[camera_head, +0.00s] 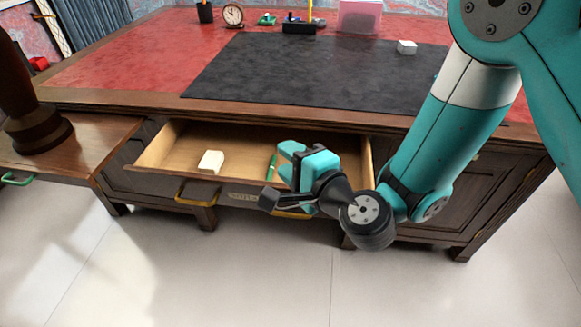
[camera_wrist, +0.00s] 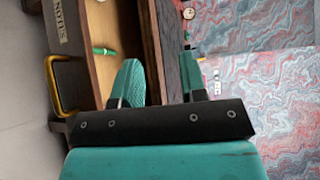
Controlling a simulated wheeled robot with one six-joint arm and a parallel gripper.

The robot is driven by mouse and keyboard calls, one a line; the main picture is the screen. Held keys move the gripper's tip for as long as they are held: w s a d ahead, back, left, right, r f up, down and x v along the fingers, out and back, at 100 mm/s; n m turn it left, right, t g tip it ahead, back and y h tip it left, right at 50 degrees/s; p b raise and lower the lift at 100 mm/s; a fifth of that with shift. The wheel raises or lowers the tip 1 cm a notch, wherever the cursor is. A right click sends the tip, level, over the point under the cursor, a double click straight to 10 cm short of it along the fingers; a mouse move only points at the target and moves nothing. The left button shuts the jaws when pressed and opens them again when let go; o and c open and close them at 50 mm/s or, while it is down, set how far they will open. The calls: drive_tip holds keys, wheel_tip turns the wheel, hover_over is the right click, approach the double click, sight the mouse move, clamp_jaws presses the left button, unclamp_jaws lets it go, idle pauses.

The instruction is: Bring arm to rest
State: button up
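My arm reaches down from the upper right of the head view and is bent at the wrist. My gripper (camera_head: 288,163) is over the right part of the open drawer (camera_head: 152,154). In the wrist view its two teal fingers (camera_wrist: 160,82) stand apart with nothing between them, so it is open and empty. A white block (camera_head: 210,161) lies in the drawer's left part. A green pen-like thing (camera_head: 271,167) lies just left of my gripper; it also shows in the wrist view (camera_wrist: 104,51). My gripper hides part of the drawer's right side.
The desk has a red top (camera_head: 130,60) with a black mat (camera_head: 300,75). A white block (camera_head: 407,47), a clock (camera_head: 233,14) and a pink box (camera_head: 358,17) are on it. A side table (camera_head: 85,150) bears a dark wooden object (camera_head: 35,128). The floor in front is clear.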

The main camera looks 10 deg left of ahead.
drive_tip(key=shift+s+r, duration=0.1)
drive_tip(key=shift+r, duration=0.1)
idle(0.3)
drive_tip(key=s+d+r+n+g+p, duration=0.2)
drive_tip(key=s+r+n+g+p, duration=0.15)
drive_tip(key=r+n, duration=0.3)
drive_tip(key=s+d+r+n+g+p, duration=0.2)
drive_tip(key=r+n+g, duration=0.25)
drive_tip(key=r, duration=0.35)
drive_tip(key=s+d+r+n+g+h+p, duration=0.1)
drive_tip(key=s+d+r+n+h+p, duration=0.1)
drive_tip(key=d, duration=0.7)
drive_tip(key=s+d+r+n+g+h+p, duration=0.2)
drive_tip(key=s+d+r+n+h, duration=0.2)
drive_tip(key=s+d, duration=0.5)
drive_tip(key=shift+d+r+h, duration=0.15)
drive_tip(key=shift+r+h, duration=0.3)
drive_tip(key=shift+h, duration=0.45)
